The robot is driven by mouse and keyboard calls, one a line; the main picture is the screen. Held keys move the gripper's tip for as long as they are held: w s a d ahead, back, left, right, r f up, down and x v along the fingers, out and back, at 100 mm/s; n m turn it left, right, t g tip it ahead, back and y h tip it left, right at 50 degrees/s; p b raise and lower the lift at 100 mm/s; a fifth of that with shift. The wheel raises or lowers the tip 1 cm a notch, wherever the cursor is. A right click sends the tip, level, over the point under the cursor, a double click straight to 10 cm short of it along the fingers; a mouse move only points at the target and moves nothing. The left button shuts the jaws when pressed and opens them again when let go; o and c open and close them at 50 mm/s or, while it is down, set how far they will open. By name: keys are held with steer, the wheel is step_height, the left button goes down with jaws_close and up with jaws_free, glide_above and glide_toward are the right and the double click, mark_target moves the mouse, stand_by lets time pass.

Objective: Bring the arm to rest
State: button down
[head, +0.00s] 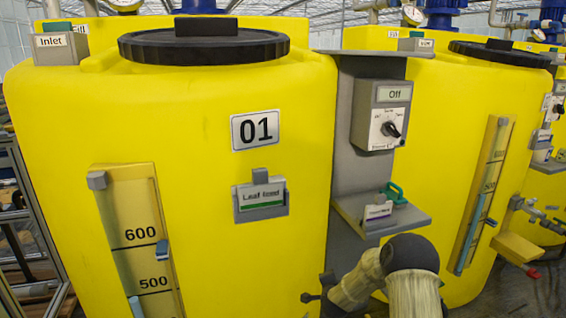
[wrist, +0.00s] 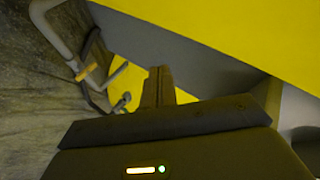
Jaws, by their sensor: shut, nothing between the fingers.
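My gripper (wrist: 158,76) shows in the wrist view, with its dark fingers together and nothing between them. Behind the fingers are a yellow surface and a grey panel. In the head view my arm reaches up from the bottom edge, right of the middle, in front of the space between two yellow tanks. Its bent dark joint is below the small grey shelf (head: 408,219). I cannot make out the gripper in the head view.
Tank 01 (head: 60,150) fills the left; another yellow tank (head: 440,120) stands right. Between them is a control box (head: 383,114) reading Off. The shelf holds a label holder and a green-handled item (head: 394,193). The wrist view shows grey pipes (wrist: 58,35) with an orange handle (wrist: 86,72).

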steer(key=s+a+r+n+g+y, duration=0.2)
steer(key=s+a+r+n, duration=0.1)
steer(key=s+r+n, duration=0.3)
steer(key=s+d+r+n+g+p, duration=0.1)
steer(key=s+r+n+g, duration=0.2)
steer(key=s, duration=0.7)
steer(key=s+d+r+n+g+p, duration=0.15)
steer(key=s+r, duration=0.35)
steer(key=s, duration=0.6)
steer(key=s+r+n+g, duration=0.3)
steer(key=s+r+n, duration=0.1)
steer(key=s, duration=0.6)
steer(key=w+p+v, duration=0.3)
steer(key=p+v, duration=1.5)
steer(key=p, duration=0.1)
steer(key=w+a+r+p+v, duration=0.1)
steer(key=w+p+v, duration=0.3)
steer(key=p+v, duration=1.5)
steer(key=shift+w+a+r, duration=0.2)
steer(key=shift+a+r, duration=0.1)
steer(key=shift+a, duration=0.05)
